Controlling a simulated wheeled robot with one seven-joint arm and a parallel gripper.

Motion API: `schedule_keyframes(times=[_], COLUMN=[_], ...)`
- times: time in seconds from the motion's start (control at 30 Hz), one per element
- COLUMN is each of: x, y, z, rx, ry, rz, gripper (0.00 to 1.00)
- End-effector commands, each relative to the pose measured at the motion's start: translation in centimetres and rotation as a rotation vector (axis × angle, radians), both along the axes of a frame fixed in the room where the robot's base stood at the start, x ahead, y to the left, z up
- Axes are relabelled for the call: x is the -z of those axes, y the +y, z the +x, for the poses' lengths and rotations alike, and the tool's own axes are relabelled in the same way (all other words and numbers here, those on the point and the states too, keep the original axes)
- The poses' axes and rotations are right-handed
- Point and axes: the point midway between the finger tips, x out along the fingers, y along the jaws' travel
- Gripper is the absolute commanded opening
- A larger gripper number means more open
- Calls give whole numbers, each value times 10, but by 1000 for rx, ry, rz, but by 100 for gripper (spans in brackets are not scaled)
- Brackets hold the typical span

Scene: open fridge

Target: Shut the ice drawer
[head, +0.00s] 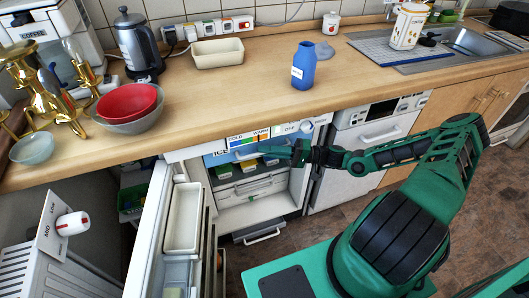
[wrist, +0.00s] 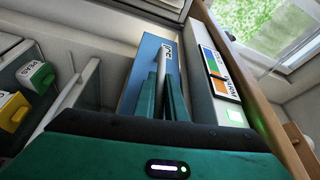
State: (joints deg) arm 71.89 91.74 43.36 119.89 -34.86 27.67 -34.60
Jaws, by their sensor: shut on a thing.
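The ice drawer (head: 219,158) is the blue-fronted compartment marked ICE at the top of the open fridge under the counter. In the wrist view its blue front (wrist: 143,62) lies straight ahead, with the ICE lettering on it. A pale bar handle (wrist: 163,60) runs along this front. My gripper (head: 280,150) reaches in from the right, and in the wrist view its two green fingers (wrist: 164,92) are closed around the handle. How far out the drawer stands is hard to tell. The fingers hide part of the handle.
The fridge door (head: 155,225) stands open to the left, with a white bin on it. The control panel (head: 262,136) sits just above the drawer, under the counter edge. Boxed food (wrist: 18,110) and lower drawers (head: 252,188) are below. A white appliance (head: 365,135) is at the right.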

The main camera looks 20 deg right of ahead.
Motion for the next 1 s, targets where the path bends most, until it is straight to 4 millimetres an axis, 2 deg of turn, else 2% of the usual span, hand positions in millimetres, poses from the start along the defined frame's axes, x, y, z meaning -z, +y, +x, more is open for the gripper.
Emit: schedule_keyframes(times=[0.33, 0.67, 0.7, 0.77, 1.0], x=[3, 3, 3, 3, 2], y=[-1, -1, -1, -1, -1], z=[46, 50, 50, 49, 49], rx=[2, 3, 3, 3, 1], ry=[3, 6, 6, 6, 3], rz=[-5, -4, -4, -4, -2], gripper=[0, 0, 18, 29, 29])
